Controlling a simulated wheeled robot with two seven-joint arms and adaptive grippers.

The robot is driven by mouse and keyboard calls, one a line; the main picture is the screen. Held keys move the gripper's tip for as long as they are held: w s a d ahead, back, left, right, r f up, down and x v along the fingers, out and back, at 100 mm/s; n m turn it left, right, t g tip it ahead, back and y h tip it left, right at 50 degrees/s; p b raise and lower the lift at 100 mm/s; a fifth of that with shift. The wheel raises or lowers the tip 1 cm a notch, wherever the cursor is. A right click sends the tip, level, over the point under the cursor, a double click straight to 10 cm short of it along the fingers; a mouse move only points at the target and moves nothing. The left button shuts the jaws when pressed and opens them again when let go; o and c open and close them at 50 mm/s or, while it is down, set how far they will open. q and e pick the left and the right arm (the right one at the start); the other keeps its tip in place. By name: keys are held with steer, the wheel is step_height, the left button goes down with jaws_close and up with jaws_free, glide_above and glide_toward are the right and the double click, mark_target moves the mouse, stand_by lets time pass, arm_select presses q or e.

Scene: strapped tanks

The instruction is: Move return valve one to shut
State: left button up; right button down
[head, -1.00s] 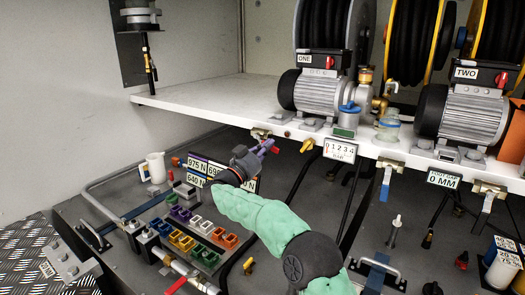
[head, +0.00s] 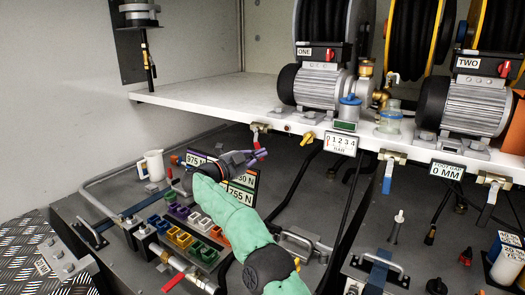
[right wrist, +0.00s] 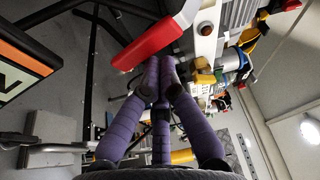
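A valve with a short red lever (head: 256,138) sits under the shelf's front edge, below and left of the pump marked ONE (head: 318,84). Its lever hangs down. No label naming it as return valve one can be read. My right gripper (head: 262,156), with purple fingers, is just below the lever's lower end. In the right wrist view the fingers (right wrist: 160,66) come together at their tips with nothing seen between them. The red lever (right wrist: 148,42) is right by the tips there; whether they touch it I cannot tell. My left gripper is out of view.
Weight signs (head: 242,186), a white jug (head: 154,164) and coloured clips (head: 180,237) lie around my right forearm.

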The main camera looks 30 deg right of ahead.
steer(key=shift+w+a+f+m+y+p, duration=0.15)
steer(key=shift+w+a+f+m+p, duration=0.1)
steer(key=shift+w+m+p, duration=0.2)
steer(key=shift+w+a+f+m+y+p, duration=0.15)
steer(key=shift+w+a+m+p, duration=0.1)
steer(key=shift+w+m+p, duration=0.15)
steer(key=shift+f, duration=0.15)
